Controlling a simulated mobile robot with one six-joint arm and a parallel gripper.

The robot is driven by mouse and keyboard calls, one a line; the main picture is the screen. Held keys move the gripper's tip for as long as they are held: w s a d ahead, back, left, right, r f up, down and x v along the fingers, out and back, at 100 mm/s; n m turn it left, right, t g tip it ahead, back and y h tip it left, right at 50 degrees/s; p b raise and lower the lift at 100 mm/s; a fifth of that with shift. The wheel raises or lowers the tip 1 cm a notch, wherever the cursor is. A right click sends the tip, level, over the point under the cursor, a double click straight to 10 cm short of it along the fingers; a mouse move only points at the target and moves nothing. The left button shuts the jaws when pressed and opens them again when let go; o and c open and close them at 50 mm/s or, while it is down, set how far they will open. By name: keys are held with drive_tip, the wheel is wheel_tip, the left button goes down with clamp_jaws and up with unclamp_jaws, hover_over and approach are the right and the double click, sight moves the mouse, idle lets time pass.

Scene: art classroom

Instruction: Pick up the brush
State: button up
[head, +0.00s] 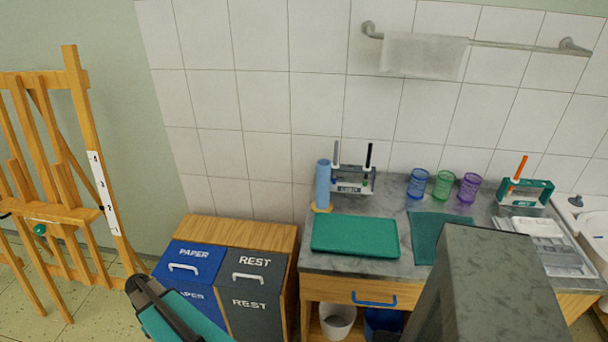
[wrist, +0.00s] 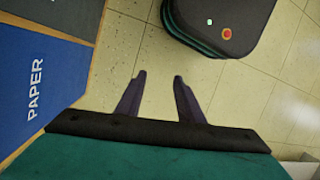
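I cannot pick out the brush for certain. In the head view, an orange-tipped upright tool (head: 520,168) stands in a green holder (head: 525,192) at the right of the counter. A black upright tool (head: 368,156) and a grey upright tool (head: 337,152) stand in a white holder (head: 352,180) near the wall. Their working ends are too small to tell. My gripper (wrist: 160,77) is open in the wrist view, its two dark fingers apart with only floor between them. It is low by the bins, well away from the counter holders.
The grey counter (head: 400,197) carries a green mat (head: 355,237), a blue roll (head: 322,184), and blue (head: 418,183), green (head: 443,185) and purple (head: 469,188) cups. Blue PAPER (head: 190,262) and dark REST (head: 255,277) bins stand left of it. A wooden easel (head: 85,150) stands far left.

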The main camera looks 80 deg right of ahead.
drive_tip(key=w+d+r+n+t, duration=0.1)
drive_tip(key=d+r, duration=0.4)
drive_tip(key=d, duration=0.6)
drive_tip(key=w+d+r+n, duration=0.1)
drive_tip(key=d+r, duration=0.5)
drive_tip(key=d, duration=0.5)
drive_tip(key=s+d+r+n+t, duration=0.1)
drive_tip(key=s+d+r, duration=0.2)
drive_tip(key=d+r, duration=0.4)
drive_tip(key=s+d+r, duration=0.3)
drive_tip(key=d+r, duration=0.1)
drive_tip(key=d, duration=0.6)
drive_tip(key=s+d+r+n+h+b, duration=0.1)
drive_tip(key=s+d+r+n+h, duration=0.1)
drive_tip(key=s+d+r, duration=1.2)
drive_tip(key=s+d+r+n, duration=0.1)
drive_tip(key=s+d+r, duration=0.3)
drive_tip(key=s+r, duration=0.4)
drive_tip(key=s+d+r, duration=0.4)
drive_tip(key=s+r, duration=0.5)
drive_tip(key=s, duration=0.2)
drive_tip(key=shift+d+n+h, duration=0.15)
drive_tip(key=shift+n+h, duration=0.15)
drive_tip(key=shift+n, duration=0.1)
drive_tip(key=shift+s, duration=0.1)
